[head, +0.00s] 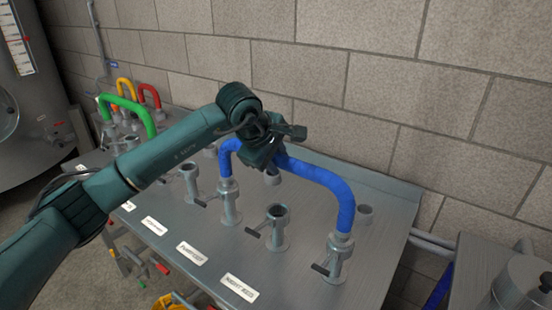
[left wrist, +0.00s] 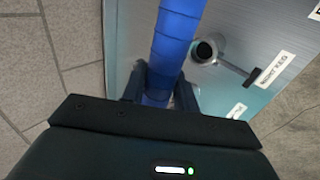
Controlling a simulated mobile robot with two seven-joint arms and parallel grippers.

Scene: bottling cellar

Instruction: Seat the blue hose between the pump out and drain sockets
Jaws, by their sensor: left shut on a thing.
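The blue hose (head: 318,173) is an arch with both ends pointing down. My left gripper (head: 272,148) is shut on its top bar, left of the middle. In the left wrist view the hose (left wrist: 175,40) runs between my fingers (left wrist: 160,92). The hose's left end meets the top of a steel valve socket (head: 230,203). Its right end meets the top of the front right socket (head: 338,255). I cannot tell how deep either end sits. The labels are too small to match surely to pump out and drain. My right gripper is not in view.
An uncovered socket (head: 277,222) with a side handle stands between the hose's ends. Green (head: 128,104), yellow (head: 127,84) and red (head: 150,93) hoses stand at the panel's far left. A block wall (head: 400,70) rises behind. A steel tank (head: 30,110) is at the left.

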